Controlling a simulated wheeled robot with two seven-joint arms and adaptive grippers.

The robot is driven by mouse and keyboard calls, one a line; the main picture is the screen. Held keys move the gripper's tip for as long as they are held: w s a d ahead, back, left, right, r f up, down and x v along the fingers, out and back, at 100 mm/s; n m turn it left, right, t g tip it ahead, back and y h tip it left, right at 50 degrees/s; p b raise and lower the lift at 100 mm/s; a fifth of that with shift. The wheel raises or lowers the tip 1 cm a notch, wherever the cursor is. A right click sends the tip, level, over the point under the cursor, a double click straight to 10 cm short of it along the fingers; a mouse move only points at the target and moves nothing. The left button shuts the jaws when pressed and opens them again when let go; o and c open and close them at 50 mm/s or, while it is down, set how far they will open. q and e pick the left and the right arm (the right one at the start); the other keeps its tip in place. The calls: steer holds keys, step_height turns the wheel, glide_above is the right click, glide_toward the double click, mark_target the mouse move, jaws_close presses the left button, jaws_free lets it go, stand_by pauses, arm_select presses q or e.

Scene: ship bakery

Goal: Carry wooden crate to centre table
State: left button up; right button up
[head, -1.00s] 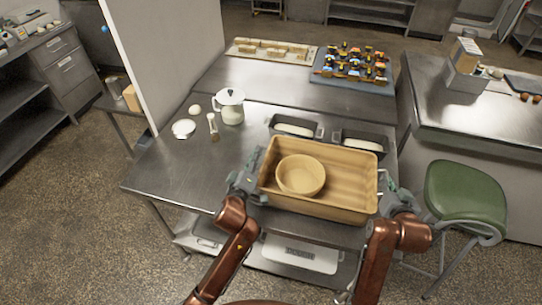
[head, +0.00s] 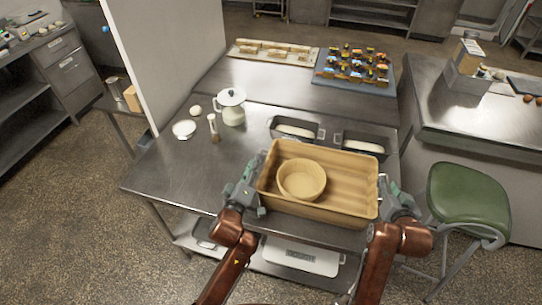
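The wooden crate (head: 345,194) is a shallow tan box near the front right of the steel table (head: 165,170). A round tan bowl (head: 302,180) sits in its left half. My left gripper (head: 256,188) is beside the crate's left side, its fingers looking spread apart. My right gripper (head: 393,192) is close to the right side, also seeming open. Whether either touches the crate is hard to tell. The crate's underside is hidden.
Two dark loaf tins (head: 297,129) (head: 361,145) stand right behind the crate. A blue tray of pastries (head: 354,73) lies at the back. A green stool (head: 467,198) stands at right.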

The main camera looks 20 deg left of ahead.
arm_select(q)
steer(key=s, duration=0.8)
steer(key=shift+s+r, duration=0.15)
steer(key=shift+s, duration=0.1)
arm_select(e)
steer(key=v, duration=1.2)
arm_select(q)
steer(key=shift+d, duration=0.1)
arm_select(e)
steer(key=shift+s, duration=0.1)
